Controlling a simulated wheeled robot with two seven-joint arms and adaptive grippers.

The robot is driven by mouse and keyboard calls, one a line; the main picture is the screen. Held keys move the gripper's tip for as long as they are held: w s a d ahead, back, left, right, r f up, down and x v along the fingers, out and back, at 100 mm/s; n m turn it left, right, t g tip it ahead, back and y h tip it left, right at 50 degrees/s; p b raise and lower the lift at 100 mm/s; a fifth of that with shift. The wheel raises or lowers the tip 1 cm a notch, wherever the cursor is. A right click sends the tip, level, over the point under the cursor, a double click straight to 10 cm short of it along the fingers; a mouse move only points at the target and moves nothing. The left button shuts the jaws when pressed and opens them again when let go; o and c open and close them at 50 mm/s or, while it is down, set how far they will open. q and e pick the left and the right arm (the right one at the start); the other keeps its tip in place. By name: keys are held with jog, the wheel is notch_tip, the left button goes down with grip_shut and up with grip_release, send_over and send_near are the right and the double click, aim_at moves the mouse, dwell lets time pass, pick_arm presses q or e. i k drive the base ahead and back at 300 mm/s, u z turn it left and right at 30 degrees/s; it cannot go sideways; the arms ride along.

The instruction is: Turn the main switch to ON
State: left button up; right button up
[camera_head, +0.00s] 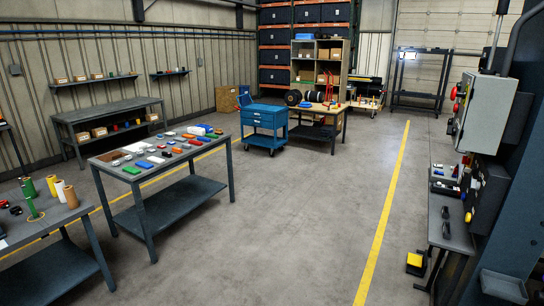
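A light grey control cabinet (484,115) is mounted at the right, seen at a steep angle. Small red parts (454,93) stick out from its left-facing side. One of them may be the main switch, but at this size and angle I cannot tell which, nor its position. Below the cabinet is a dark box (489,196) with small coloured controls on its left side. Neither of my grippers shows in this view.
A narrow bench (450,232) with small items runs under the cabinet. A yellow and black foot pedal (415,262) is on the floor before it. A table with coloured parts (128,171) stands left, a blue cart (264,125) behind. The middle floor is clear, with a yellow line (385,215).

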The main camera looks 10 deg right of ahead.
aim_at(465, 161)
jog(key=z, duration=0.15)
jog(key=i, duration=2.4)
jog(key=z, duration=0.35)
jog(key=i, duration=2.2)
jog(key=z, duration=0.45)
jog(key=i, duration=1.9)
jog(key=z, duration=1.45)
jog(key=i, duration=1)
jog(key=z, duration=1.75)
jog(key=i, duration=0.8)
jog(key=z, duration=0.4)
